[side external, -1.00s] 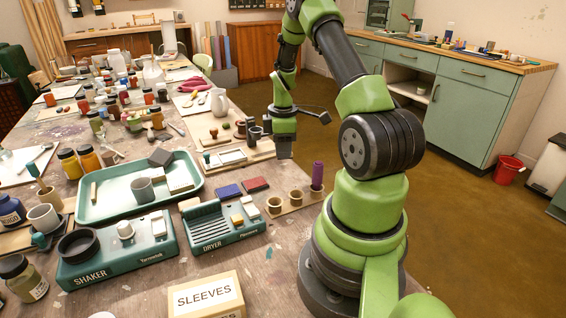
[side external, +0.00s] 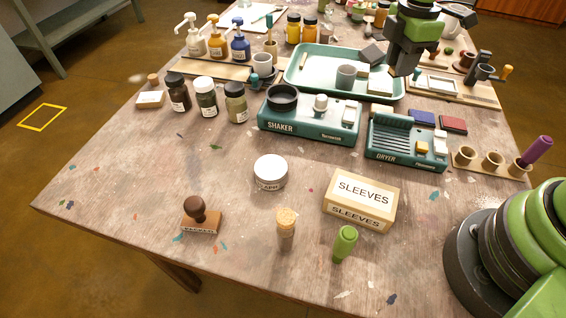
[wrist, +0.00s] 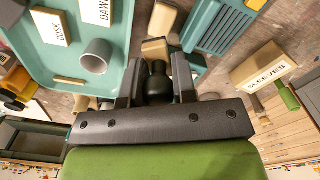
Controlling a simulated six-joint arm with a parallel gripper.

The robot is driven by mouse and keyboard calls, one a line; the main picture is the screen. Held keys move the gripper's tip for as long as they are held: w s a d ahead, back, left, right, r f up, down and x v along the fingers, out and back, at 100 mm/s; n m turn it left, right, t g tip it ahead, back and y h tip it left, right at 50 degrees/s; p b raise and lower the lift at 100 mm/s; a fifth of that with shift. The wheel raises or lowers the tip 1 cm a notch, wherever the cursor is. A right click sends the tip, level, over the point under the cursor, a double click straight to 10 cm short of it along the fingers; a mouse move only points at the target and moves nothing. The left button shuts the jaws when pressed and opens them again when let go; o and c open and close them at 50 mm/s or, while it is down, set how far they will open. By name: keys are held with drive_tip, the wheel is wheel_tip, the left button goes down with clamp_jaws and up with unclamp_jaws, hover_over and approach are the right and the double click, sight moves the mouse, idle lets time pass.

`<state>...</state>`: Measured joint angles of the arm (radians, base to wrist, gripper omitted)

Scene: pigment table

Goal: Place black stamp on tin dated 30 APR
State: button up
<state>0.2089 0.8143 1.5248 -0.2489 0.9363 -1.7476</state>
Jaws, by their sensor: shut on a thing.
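My gripper (side external: 405,68) is over the right end of the green tray in the side view. In the wrist view its two fingers (wrist: 157,90) are shut on the black stamp, whose dark knob (wrist: 157,82) sits between them and whose pale wooden base (wrist: 155,50) shows beyond. In the side view I cannot make out the stamp against the gripper. A round white tin (side external: 271,172) stands on the near table; its label reads APR, with the number too small to read. It is well apart from my gripper.
The shaker (side external: 310,120) and dryer (side external: 405,145) stand between my gripper and the tin. The tray (side external: 300,82) holds a grey cup (side external: 346,77).

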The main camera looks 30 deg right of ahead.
drive_tip(key=w+a+r+n, duration=0.15)
drive_tip(key=a+n, duration=0.45)
drive_tip(key=a, duration=1)
drive_tip(key=n, duration=0.5)
hover_over(269, 169)
wheel_tip(269, 169, down, 5)
drive_tip(key=shift+d+r, duration=0.1)
drive_tip(key=shift+f, duration=2.35)
drive_tip(key=shift+f, duration=0.15)
drive_tip(key=o, duration=0.9)
